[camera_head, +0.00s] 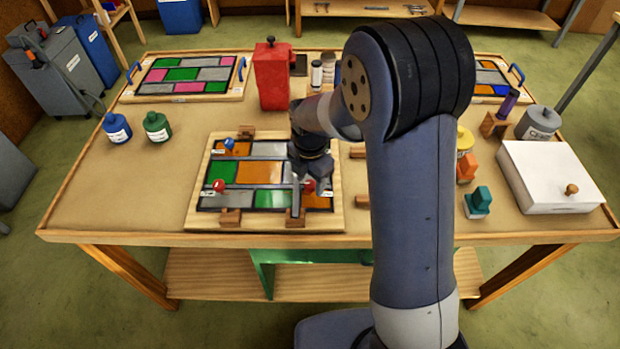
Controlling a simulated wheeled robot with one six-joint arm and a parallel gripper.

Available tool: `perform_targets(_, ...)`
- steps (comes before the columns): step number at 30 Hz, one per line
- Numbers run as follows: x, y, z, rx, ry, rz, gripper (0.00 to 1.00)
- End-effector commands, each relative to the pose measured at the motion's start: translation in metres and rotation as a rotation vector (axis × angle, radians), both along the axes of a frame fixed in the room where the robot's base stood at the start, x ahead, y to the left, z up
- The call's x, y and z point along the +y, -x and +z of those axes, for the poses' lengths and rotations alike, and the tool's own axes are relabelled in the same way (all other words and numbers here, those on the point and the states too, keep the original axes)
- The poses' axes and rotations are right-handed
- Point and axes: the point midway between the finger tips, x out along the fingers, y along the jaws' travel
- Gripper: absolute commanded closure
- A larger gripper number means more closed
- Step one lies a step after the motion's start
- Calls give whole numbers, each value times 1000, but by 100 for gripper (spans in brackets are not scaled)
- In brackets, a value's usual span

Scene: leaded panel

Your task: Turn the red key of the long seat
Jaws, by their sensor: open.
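The leaded panel (260,172) lies on a wooden board (200,222) at the table's front middle. It has orange, green, grey and white panes. One red key (219,185) stands on its left side, with a small pale label by it. Another red key (309,185) is at its lower right, beside my gripper's fingers. A blue key (229,144) is at the upper left. The labels are too small to read, so I cannot tell which red key belongs to the long seat. My gripper (308,188) is open, pointing down over the right part of the panel. Contact cannot be seen.
Wooden blocks (230,217) sit around the board's edges. A tall red box (272,76) stands behind the panel. Blue (116,128) and green (157,127) bottles are at left. A white box (548,178) is at right. My arm hides the table's right middle. The left front is clear.

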Motion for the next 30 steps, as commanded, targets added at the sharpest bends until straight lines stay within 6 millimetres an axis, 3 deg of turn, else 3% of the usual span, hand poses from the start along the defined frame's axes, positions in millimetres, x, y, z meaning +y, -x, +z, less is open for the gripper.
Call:
perform_targets(11,0,0,-6,-1,-1,0,51)
perform_targets(27,0,0,-5,-1,0,0,94)
perform_targets(30,0,0,-5,-1,0,-2,94)
